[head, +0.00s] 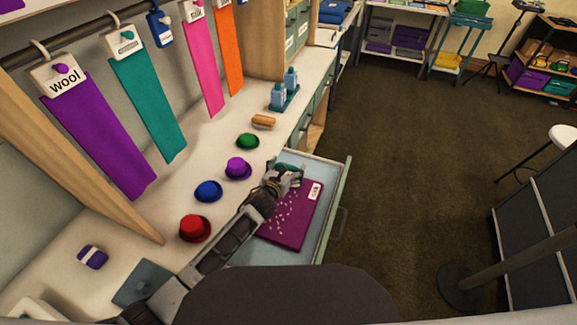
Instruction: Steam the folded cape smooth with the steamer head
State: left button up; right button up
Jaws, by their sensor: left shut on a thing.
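The folded cape (302,222) is a magenta-purple flat piece with a white label near its upper right corner. It lies in the open drawer (326,212), and pale specks dot its left part. My left gripper (290,174) is at the cape's far left end, shut on a small teal thing that looks like the steamer head (287,166). The gripper hides most of it, and I cannot tell whether it touches the cape. My left forearm covers the cape's near left edge. My right gripper is not in view.
Fabric strips hang from a rail (75,38). Open floor lies right.

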pick_arm(q)
jog(key=shift+s+a+r, duration=0.1)
jog(key=shift+s+r, duration=0.05)
jog(key=shift+s, duration=0.2)
jog(key=shift+s+a+p, duration=0.2)
jog(key=shift+s+p, duration=0.2)
jog(key=shift+s, duration=0.05)
jog(key=s, duration=0.1)
jog(key=s+a+p, duration=0.1)
jog(key=s, duration=0.1)
jog(key=shift+s+a, duration=0.25)
jog(key=shift+s, duration=0.05)
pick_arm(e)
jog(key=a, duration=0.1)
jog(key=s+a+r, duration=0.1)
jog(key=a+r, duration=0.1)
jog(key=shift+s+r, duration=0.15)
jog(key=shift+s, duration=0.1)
pick_arm(q)
jog(key=shift+s+a+p, duration=0.3)
jog(key=shift+s+p, duration=0.15)
jog(key=shift+s, duration=0.2)
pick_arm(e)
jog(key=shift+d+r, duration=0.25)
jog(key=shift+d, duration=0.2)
pick_arm(q)
jog(key=shift+s+a, duration=0.15)
jog(key=shift+s, duration=0.2)
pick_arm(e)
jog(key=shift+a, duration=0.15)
